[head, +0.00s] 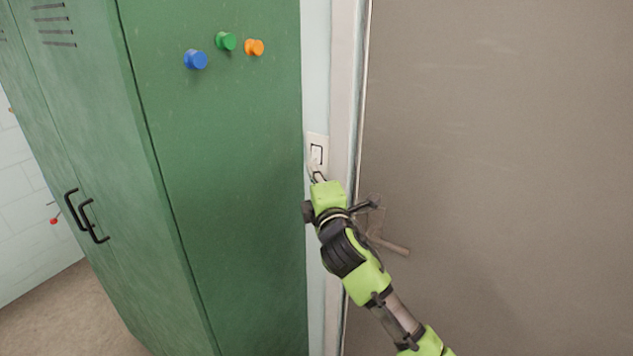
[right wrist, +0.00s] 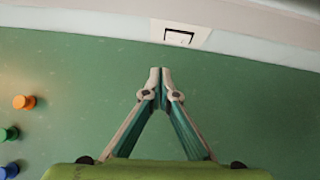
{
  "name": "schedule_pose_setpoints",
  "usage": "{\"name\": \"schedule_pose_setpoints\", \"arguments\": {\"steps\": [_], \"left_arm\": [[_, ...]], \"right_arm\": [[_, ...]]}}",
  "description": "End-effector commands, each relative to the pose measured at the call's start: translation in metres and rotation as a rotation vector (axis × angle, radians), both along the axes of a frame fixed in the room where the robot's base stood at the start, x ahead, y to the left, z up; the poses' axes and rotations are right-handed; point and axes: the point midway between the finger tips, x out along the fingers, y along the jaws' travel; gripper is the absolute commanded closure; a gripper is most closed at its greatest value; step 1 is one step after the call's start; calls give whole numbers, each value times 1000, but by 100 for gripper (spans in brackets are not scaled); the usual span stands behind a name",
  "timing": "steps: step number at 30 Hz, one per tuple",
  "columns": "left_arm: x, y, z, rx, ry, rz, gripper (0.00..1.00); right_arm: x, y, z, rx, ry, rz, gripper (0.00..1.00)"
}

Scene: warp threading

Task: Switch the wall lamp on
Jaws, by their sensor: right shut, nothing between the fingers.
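A white wall switch (head: 317,152) with a dark-outlined rocker is on the narrow wall strip between the green locker and the door frame. It also shows in the right wrist view (right wrist: 180,34), at the top, beyond the fingertips. My right gripper (head: 317,176) is shut and empty, just below the switch in the head view. In the right wrist view its fingertips (right wrist: 160,73) meet, with a visible gap in the picture between them and the switch plate. I cannot tell the exact distance. The lamp is not in view. My left gripper is not in view.
A green locker (head: 225,170) stands close on the left, with blue (head: 196,60), green (head: 226,41) and orange (head: 254,47) knobs on its side. A brown door (head: 500,150) with a lever handle (head: 388,245) is on the right, the handle beside my right wrist.

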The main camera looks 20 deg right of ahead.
Motion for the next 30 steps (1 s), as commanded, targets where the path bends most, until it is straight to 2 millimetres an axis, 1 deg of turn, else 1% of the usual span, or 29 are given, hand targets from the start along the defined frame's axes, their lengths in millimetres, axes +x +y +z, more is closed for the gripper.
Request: {"name": "schedule_pose_setpoints", "arguments": {"steps": [1,3,6,9,25,26,28,29,30], "left_arm": [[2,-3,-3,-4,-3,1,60],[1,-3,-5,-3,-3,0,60],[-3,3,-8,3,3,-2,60],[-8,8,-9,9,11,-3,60],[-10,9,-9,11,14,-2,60],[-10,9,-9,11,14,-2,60],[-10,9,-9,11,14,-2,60],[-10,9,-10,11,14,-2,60],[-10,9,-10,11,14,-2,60]], "right_arm": [[-8,1,-1,0,-1,2,100],[-18,2,-1,0,1,1,100],[-27,4,1,1,0,1,100],[-33,4,2,0,1,1,100],[-35,4,2,1,2,1,100],[-35,4,0,4,6,1,100],[-33,4,-12,17,25,2,100],[-31,3,-22,27,40,3,100],[-29,3,-39,44,66,4,100]]}}
